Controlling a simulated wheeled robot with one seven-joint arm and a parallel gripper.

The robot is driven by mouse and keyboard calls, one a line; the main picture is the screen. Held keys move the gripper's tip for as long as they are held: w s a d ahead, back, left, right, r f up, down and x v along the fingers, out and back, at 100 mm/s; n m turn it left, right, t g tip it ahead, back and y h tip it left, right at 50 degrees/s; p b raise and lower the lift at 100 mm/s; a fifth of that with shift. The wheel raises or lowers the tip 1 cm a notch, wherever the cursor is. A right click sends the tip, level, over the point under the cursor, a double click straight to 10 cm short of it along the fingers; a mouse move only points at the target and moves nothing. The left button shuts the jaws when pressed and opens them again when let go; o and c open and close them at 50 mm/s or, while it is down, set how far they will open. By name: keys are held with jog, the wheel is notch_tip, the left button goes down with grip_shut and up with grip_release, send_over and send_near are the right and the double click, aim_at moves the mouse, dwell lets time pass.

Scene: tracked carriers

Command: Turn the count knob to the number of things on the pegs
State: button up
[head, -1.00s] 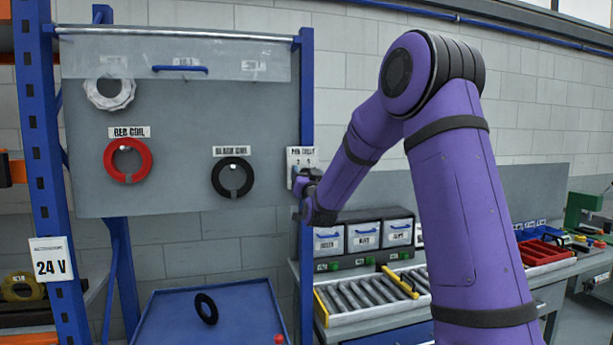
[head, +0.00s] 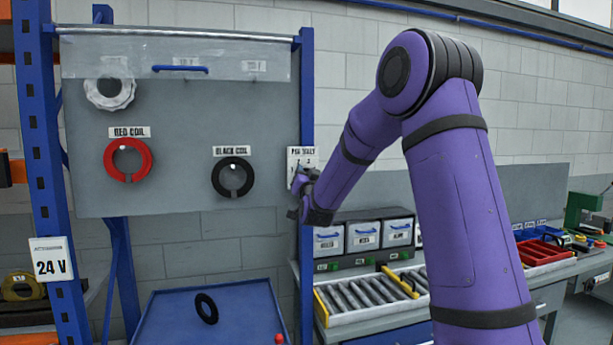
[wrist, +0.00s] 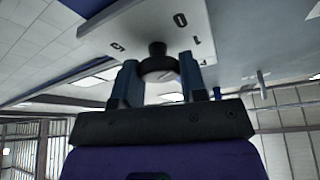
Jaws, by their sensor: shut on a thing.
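The count knob (wrist: 158,66) is a dark round knob on a white dial plate (wrist: 130,28) with printed digits. My gripper (wrist: 160,80) is shut on the knob, one finger on each side. I cannot tell which digit the knob points to. In the head view the dial plate (head: 301,156) is on the right blue post, and my gripper (head: 300,187) partly covers it. On the grey peg board (head: 185,125) hang a white coil (head: 91,96), a red coil (head: 109,164) and a black coil (head: 218,185), each on a peg.
A clear flap with a blue handle (head: 180,69) covers the board's top. Labelled bins (head: 362,236) and a roller tray (head: 365,295) stand on the bench under my arm.

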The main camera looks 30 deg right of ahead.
jog(key=shift+f+m+g+y, duration=0.1)
jog(key=shift+m+g+y, duration=0.8)
jog(key=shift+m, duration=3.75)
jog(key=shift+r+m+g+y, duration=0.1)
jog(key=shift+m+g, duration=1.6)
jog(key=shift+m, duration=2.9)
jog(key=shift+f+m+g+y, duration=0.1)
jog(key=shift+m+g+y, duration=0.75)
jog(key=shift+m, duration=3.8)
jog(key=shift+g+h, duration=0.35)
jog(key=shift+g, duration=0.1)
jog(key=o, duration=0.9)
jog(key=shift+s, duration=0.1)
